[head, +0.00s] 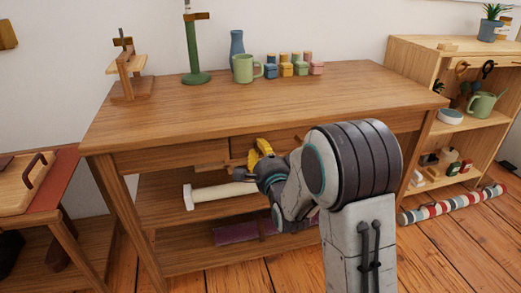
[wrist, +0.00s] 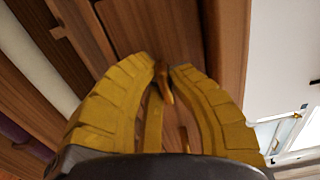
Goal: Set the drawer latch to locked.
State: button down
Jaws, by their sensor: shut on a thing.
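The wooden desk (head: 260,112) has a left drawer (head: 180,157) and a second drawer front (head: 285,138) under its top. My gripper (head: 259,150) is at the front of the drawers, near the gap between them. In the wrist view my gripper's yellow fingers (wrist: 163,68) close around a small brown wooden piece, which looks like the drawer latch (wrist: 162,80). It sits against a wooden front (wrist: 150,30). Most of the latch is hidden by the fingers, and I cannot tell its setting. In the head view my arm hides part of the right drawer.
A white roll (head: 215,193) lies on the shelf below the drawers, close under my gripper. A green mug (head: 243,69), a blue vase (head: 236,45) and a green stand (head: 194,55) are on the desk top. A shelf unit (head: 425,75) stands at the right.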

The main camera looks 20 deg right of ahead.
jog(key=c, duration=1.2)
grip_release()
jog(key=shift+n, duration=0.3)
